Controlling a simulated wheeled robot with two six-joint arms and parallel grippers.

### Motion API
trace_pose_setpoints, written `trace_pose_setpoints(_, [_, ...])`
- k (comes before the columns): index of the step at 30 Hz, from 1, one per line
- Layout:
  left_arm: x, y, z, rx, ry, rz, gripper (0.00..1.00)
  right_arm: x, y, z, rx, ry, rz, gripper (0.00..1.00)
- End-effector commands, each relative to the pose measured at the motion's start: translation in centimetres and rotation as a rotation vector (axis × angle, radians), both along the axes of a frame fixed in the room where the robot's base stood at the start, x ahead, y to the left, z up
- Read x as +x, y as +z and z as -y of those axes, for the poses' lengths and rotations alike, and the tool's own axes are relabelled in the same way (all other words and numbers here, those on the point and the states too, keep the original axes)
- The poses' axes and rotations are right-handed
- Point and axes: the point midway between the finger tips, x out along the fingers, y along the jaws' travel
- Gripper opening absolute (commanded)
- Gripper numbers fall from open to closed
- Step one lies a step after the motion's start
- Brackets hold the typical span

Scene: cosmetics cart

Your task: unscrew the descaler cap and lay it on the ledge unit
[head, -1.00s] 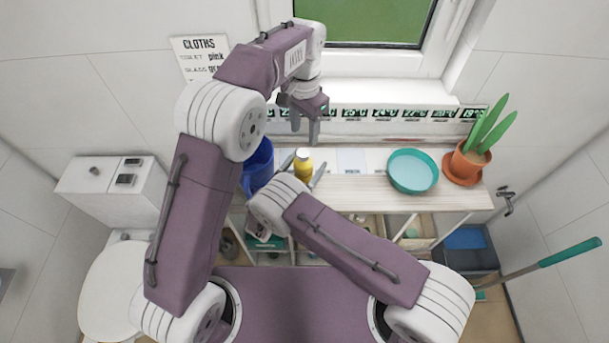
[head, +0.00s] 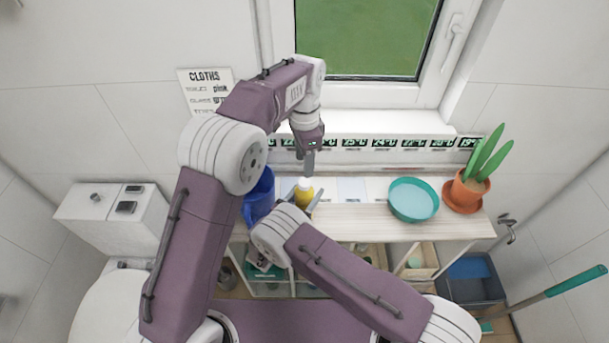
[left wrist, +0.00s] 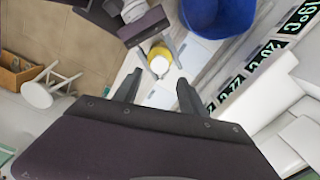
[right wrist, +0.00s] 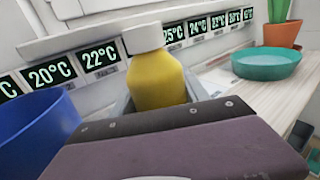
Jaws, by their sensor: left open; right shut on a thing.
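The descaler bottle (right wrist: 158,80) is yellow with a white cap (right wrist: 142,39), which is on its top. It stands upright at the ledge unit (head: 380,222). My right gripper (head: 304,203) is shut around the bottle's body, and in the right wrist view its fingers show at both sides of it. My left gripper (head: 308,165) is above the bottle, pointing down. In the left wrist view its fingers (left wrist: 158,93) are spread and empty, with the white cap (left wrist: 160,65) beyond the fingertips and apart from them.
A blue bucket (head: 259,195) stands close left of the bottle. A teal bowl (head: 413,200) and a potted plant (head: 466,188) are on the right of the ledge. A strip of temperature labels (head: 400,143) runs behind. Bare ledge lies between the bottle and the bowl.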

Motion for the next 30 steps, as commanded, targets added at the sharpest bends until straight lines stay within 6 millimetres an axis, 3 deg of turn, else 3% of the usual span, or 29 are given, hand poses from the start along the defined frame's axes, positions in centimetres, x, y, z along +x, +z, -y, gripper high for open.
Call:
trace_pose_setpoints(6, [0.0,0.0,0.0,0.0,-0.646,0.0,0.49,0.0,0.0,0.0,0.0,0.0,0.001,0.0])
trace_pose_setpoints(12, [0.0,0.0,0.0,-0.001,-1.021,-0.001,0.49,0.0,0.1,0.0,0.0,0.0,0.001,0.0])
trace_pose_setpoints(20, [-0.1,-0.2,0.0,0.0,-1.113,-0.002,0.49,0.0,0.1,0.0,0.0,0.0,0.001,0.0])
trace_pose_setpoints(30, [-0.1,-6.0,0.0,-0.001,-1.111,-0.005,0.49,0.0,0.1,0.0,0.0,0.0,0.002,0.0])
